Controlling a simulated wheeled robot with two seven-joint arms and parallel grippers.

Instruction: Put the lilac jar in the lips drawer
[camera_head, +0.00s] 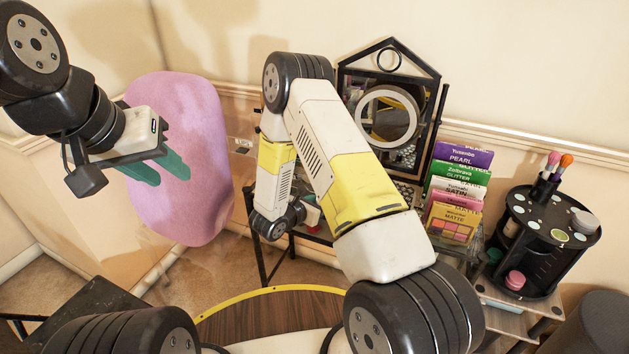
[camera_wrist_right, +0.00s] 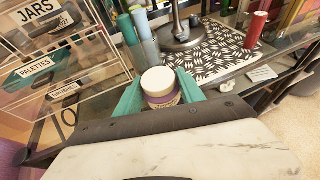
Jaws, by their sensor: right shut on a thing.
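The lilac jar (camera_wrist_right: 162,99), with a white lid, stands between the teal fingers of my right gripper (camera_wrist_right: 160,90) in the right wrist view. The fingers are shut on its sides. In the head view my right forearm hides the jar and most of that gripper. My left gripper (camera_head: 163,172) is in the upper left of the head view, fingers apart and empty, in front of a pink chair back. A clear drawer unit (camera_wrist_right: 85,65) is at the left of the right wrist view. Its readable labels say jars, palettes and brushes; I cannot make out a lips label.
A ring-lit mirror (camera_head: 387,118) stands at the back of the vanity. Right of it are a rack of palettes (camera_head: 455,190) and a black round organizer (camera_head: 540,240). In the wrist view, bottles (camera_wrist_right: 140,35), a patterned mat (camera_wrist_right: 215,55) and a red cylinder (camera_wrist_right: 256,30) lie beyond the jar.

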